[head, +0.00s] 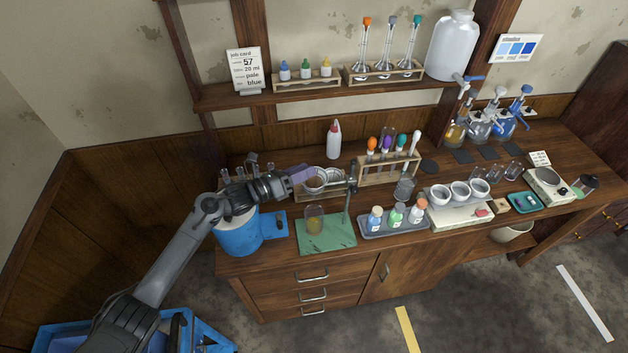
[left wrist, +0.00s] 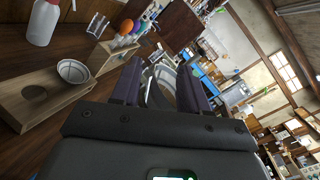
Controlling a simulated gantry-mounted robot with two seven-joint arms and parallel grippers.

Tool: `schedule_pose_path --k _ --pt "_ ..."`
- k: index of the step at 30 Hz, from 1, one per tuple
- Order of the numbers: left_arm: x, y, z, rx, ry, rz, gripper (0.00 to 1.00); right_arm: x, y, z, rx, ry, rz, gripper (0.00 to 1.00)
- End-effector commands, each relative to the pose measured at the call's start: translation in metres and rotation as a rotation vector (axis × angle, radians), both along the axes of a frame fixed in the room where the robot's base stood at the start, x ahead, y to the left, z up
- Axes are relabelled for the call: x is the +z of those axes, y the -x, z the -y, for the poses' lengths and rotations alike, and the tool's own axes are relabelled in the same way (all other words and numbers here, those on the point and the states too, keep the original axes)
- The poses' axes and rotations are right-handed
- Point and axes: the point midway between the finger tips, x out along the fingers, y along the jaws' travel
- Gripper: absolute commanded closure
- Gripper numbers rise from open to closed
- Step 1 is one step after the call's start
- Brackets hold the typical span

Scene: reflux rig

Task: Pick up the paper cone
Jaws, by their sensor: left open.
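A white round-rimmed cone (head: 316,183), which looks like the paper cone, is at the tip of my left gripper (head: 304,175), over the wooden stand. In the left wrist view, a pale cone-shaped piece (left wrist: 158,86) shows between the two open fingers of my left gripper (left wrist: 160,82). The fingers partly hide it, and I cannot tell whether they touch it. Another white cone-like cup (head: 334,176) sits in the wooden stand behind; it also shows in the left wrist view (left wrist: 73,71). My right gripper is not in view.
A blue round vessel (head: 238,236) stands below my left arm. A green mat (head: 326,239) with a beaker and a metal rod stand are in front. A white bottle (head: 334,139) and a wooden rack (head: 388,174) stand behind and right. Small glassware is crowded left of the gripper.

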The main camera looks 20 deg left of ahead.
Motion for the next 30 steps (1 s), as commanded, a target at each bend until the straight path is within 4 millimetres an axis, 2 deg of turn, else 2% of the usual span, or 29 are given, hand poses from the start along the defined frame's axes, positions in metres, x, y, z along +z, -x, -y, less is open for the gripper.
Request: schedule_pose_path --k 1,9,10,23,30 --pt "0.0 0.0 0.0 0.0 0.0 0.0 0.55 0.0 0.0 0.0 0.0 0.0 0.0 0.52" --pt "0.0 0.0 0.0 0.0 0.0 0.0 0.97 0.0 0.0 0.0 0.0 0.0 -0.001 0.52" --pt "0.0 0.0 0.0 0.0 0.0 0.0 0.99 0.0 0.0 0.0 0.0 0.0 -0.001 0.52" --pt "0.001 0.0 0.0 0.0 0.0 0.0 1.0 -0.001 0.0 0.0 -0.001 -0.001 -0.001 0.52" --pt "0.015 0.0 -0.001 0.0 -0.001 0.003 1.0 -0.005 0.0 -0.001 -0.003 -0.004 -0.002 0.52"
